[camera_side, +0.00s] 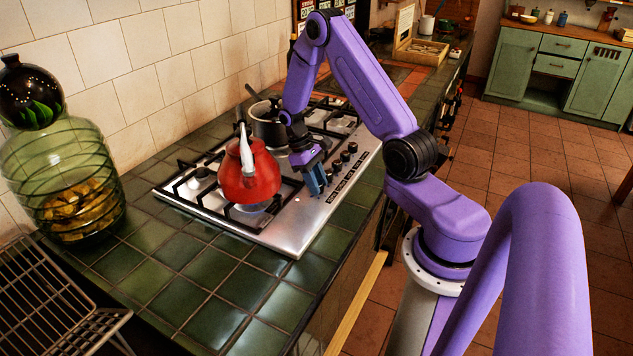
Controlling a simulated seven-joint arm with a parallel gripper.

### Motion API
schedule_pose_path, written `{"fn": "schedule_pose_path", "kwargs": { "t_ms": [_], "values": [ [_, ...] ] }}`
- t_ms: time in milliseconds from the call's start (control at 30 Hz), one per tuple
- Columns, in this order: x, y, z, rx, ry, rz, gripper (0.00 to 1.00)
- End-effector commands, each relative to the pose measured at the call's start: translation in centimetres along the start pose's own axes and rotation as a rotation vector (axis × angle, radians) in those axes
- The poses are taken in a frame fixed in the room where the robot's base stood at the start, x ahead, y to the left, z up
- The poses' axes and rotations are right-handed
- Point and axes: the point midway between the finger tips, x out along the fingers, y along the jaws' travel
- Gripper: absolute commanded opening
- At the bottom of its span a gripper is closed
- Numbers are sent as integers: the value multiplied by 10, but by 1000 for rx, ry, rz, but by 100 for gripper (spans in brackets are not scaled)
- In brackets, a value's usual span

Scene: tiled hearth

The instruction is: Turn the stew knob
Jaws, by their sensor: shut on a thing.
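A steel gas stove top (291,222) is set in the green tiled counter. A row of small black knobs (345,157) runs along its right edge. My gripper (317,187) points down at the near end of this row, with its blue fingers low over the stove top. It is shut on a knob that its fingers hide. I cannot tell which way that knob is turned. A dark pot (266,128) with a handle stands on a back burner, partly behind my arm. It is too small to tell what is in it.
A red kettle (247,178) with a pale handle stands on the near burner, just left of my gripper. A large green glass jar (62,180) and a wire rack (45,300) stand at the left. The counter front (185,285) is clear.

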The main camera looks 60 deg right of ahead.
Motion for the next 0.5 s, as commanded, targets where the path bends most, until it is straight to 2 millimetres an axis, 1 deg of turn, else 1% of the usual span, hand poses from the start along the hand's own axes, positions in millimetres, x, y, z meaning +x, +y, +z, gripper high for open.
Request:
{"fn": "schedule_pose_path", "kwargs": {
  "t_ms": [200,500],
  "values": [
    [0,1,1,120,-3,-50,5],
    [0,1,1,197,-3,-82,5]
  ]
}}
